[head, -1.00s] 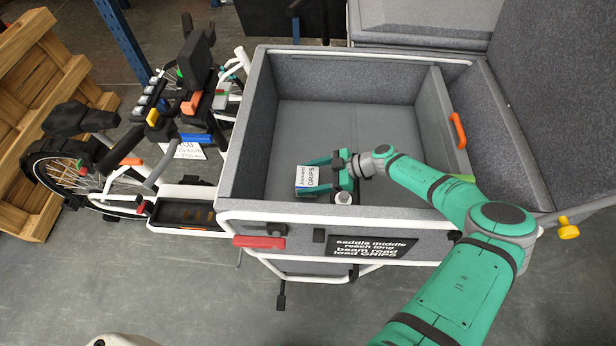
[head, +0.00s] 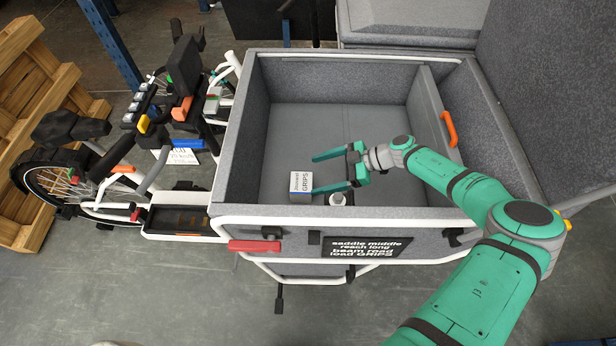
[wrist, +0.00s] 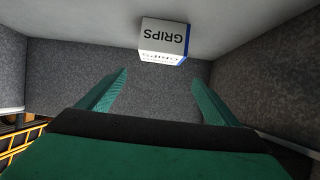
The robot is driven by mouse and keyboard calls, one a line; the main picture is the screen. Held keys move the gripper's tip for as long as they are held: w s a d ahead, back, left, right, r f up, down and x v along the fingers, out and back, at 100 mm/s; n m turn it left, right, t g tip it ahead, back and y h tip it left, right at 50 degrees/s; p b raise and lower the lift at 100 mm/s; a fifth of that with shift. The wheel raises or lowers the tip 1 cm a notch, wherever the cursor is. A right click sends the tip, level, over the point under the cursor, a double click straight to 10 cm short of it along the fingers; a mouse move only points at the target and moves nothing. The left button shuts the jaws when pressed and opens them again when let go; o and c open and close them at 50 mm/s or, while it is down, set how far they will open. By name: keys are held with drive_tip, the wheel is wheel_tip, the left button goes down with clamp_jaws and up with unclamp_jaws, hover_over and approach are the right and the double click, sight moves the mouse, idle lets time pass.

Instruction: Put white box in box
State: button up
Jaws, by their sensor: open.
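The white box (head: 300,186), marked GRIPS, rests on the floor of the grey felt-lined cargo box (head: 228,150), near its left front corner. In the wrist view the white box (wrist: 163,40) lies beyond the fingertips, apart from them. My gripper (head: 313,174) is open and empty inside the cargo box. Its two green fingers point left; the near fingertip is close to the white box's right side. In the wrist view the fingers (wrist: 160,85) stand wide apart with nothing between them.
The cargo box has raised walls and an orange handle (head: 448,129) on the right. The middle and back of its floor are clear. Bike handlebars (head: 180,100) stand to the left.

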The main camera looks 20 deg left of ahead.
drive_tip(key=shift+v, duration=2.55)
drive_tip(key=shift+r, duration=0.1)
drive_tip(key=shift+a, duration=0.1)
